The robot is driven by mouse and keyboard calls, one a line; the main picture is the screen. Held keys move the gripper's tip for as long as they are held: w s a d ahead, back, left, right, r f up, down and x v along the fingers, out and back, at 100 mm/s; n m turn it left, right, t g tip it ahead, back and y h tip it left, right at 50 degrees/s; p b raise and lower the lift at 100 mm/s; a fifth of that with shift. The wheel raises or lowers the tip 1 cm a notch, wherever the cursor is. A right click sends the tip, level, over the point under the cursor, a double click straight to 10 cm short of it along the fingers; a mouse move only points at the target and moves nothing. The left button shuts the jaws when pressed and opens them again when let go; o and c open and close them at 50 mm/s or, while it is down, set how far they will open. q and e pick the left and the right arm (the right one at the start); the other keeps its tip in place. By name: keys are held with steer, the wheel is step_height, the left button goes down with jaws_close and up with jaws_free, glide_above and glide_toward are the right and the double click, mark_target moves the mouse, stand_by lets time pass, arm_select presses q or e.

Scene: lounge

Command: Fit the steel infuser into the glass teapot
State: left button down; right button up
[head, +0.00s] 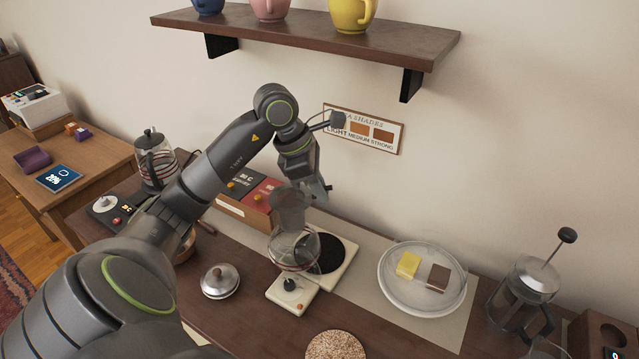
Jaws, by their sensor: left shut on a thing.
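The steel infuser (288,205), a grey cup shape, hangs roughly upright from my left gripper (308,190), which is shut on it. It is directly over the mouth of the glass teapot (292,250), and its lower end overlaps the teapot's top in the head view. I cannot tell whether it is just above the opening or a little inside it. The clear, round teapot stands at a pale unit with a dark round plate (332,253) and a knob. A steel lid with a wooden knob (220,281) lies to the left. My right gripper is not in view.
Tea boxes (247,195) stand behind my left forearm. A glass plate (422,299) with yellow and brown blocks and a French press (525,288) are to the right. A cork mat (337,346) lies in front. A shelf (310,36) with mugs hangs above.

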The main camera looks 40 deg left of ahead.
arm_select(q)
steer(key=shift+f, duration=0.8)
steer(key=shift+b, duration=0.35)
steer(key=shift+f+b, duration=0.25)
steer(key=shift+b, duration=0.25)
steer(key=shift+b, duration=0.5)
